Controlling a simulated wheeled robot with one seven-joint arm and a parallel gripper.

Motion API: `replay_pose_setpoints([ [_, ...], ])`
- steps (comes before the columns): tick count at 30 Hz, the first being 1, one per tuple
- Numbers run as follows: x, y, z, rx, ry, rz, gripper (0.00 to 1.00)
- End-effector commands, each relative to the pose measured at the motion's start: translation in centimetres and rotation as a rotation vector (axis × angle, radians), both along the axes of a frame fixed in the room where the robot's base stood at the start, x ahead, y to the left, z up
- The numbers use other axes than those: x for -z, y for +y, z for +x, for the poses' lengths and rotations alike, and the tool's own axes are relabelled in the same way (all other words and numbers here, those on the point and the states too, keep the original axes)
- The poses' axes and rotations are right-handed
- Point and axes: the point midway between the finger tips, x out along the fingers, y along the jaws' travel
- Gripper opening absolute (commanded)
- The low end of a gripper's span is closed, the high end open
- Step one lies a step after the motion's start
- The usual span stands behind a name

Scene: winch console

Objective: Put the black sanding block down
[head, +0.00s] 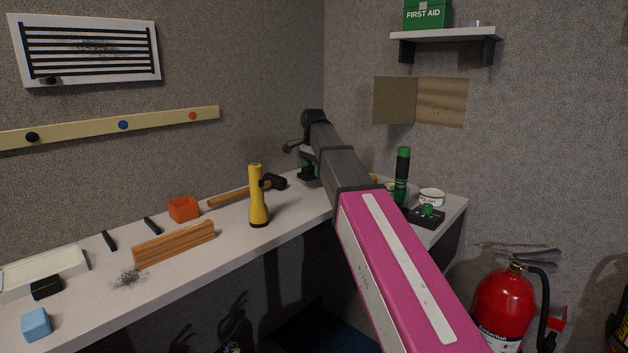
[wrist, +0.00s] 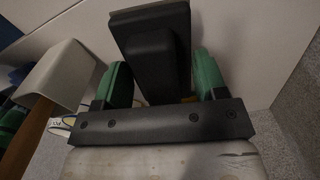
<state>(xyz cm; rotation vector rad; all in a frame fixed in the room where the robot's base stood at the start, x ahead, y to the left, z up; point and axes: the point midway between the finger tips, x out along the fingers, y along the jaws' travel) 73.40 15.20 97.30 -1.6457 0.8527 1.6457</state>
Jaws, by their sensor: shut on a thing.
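My gripper (wrist: 155,85) has green fingers and is shut on the black sanding block (wrist: 154,48), one finger on each side of its narrower raised part. The block's wider dark base shows at the top of the wrist view. In the head view my gripper (head: 307,166) is over the far part of the pale bench (head: 285,208), near the corner, and my arm hides much of it and the block. I cannot tell whether the block touches the bench.
A hammer (head: 273,182) and yellow flashlight (head: 258,198) are left of my gripper. A green-and-black flashlight (head: 402,175), white tin (head: 432,196) and black box (head: 428,216) stand to the right.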

Motion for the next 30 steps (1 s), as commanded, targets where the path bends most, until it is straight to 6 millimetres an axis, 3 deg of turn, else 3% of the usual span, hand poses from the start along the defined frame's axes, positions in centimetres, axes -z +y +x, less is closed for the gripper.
replay_pose_setpoints([
  [5, 0.9, -0.3, 0.0, 0.0, 0.001, -0.001, 0.43],
  [12, 3.7, -0.3, 0.0, 0.0, 0.001, 0.0, 0.43],
  [23, 4.0, -0.3, 0.0, 0.0, 0.0, 0.0, 0.43],
  [24, 4.0, -0.3, 0.0, 0.0, 0.0, 0.0, 0.72],
  [26, 4.0, -0.3, 0.0, 0.0, 0.0, 0.0, 0.91],
  [30, 4.0, -0.3, 0.0, 0.0, 0.0, 0.0, 0.91],
])
